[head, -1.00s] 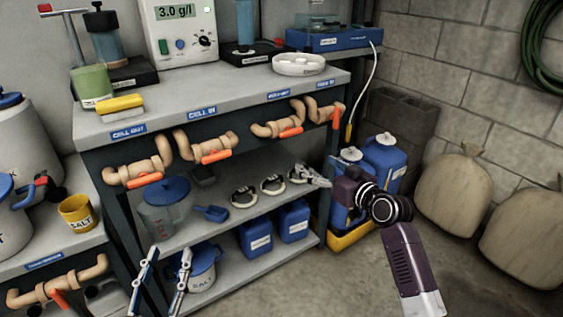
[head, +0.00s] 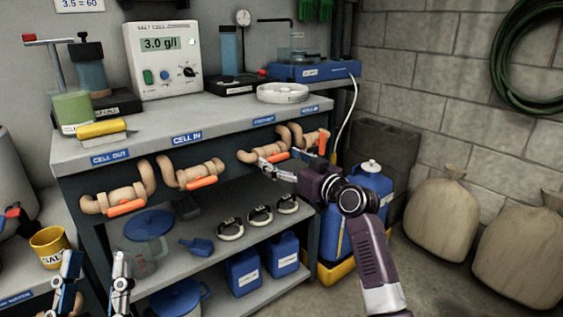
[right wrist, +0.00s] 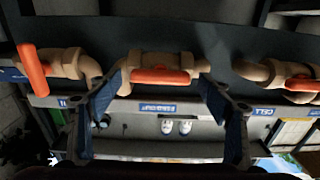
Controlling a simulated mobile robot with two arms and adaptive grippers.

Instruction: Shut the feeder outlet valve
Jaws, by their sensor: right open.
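A row of tan pipe valves with orange handles runs along the bench front. My right gripper (head: 266,166) is at the third valve. In the right wrist view its open fingers (right wrist: 162,82) stand either side of that handle, with no grip visible. My left gripper (head: 95,262) is open and empty at lower left.
The cell in valve (head: 193,174) and cell out valve (head: 118,200) are left of the third valve. A shelf below holds rings and a blue scoop (head: 197,247).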

